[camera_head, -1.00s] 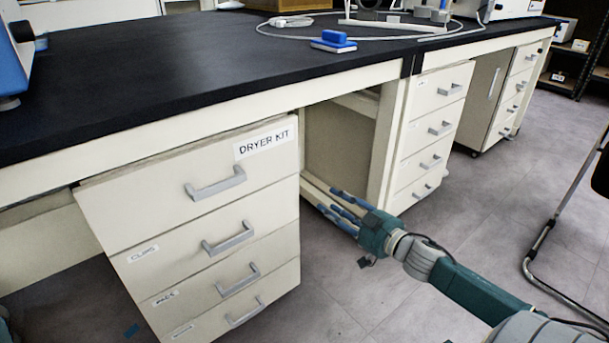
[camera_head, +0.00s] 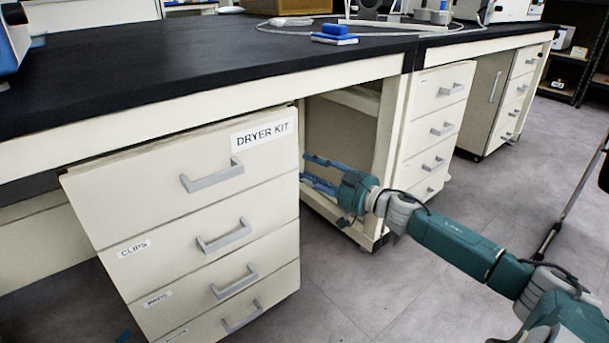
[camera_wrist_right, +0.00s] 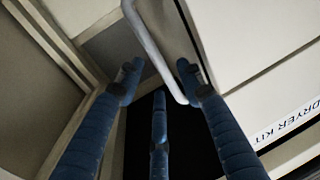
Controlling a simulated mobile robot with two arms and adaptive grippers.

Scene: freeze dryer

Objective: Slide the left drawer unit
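The left drawer unit (camera_head: 190,215) is a cream cabinet under the black-topped bench, with "DRYER KIT" on its top drawer and grey front handles. It stands askew to the bench, all drawers shut. My right gripper (camera_head: 306,171) is beside its right side, fingertips close to or partly behind its edge. In the right wrist view the blue fingers (camera_wrist_right: 160,82) are spread, and a grey bar handle (camera_wrist_right: 153,45) runs between them beside the cream unit (camera_wrist_right: 250,50). I cannot tell whether they touch it. My left gripper is not in view.
The bench leg frame (camera_head: 390,150) and another drawer unit (camera_head: 437,130) stand to the right of my gripper. Open space lies under the bench between the units. The grey floor (camera_head: 345,290) in front is clear. A blue block (camera_head: 335,32) sits on the bench top.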

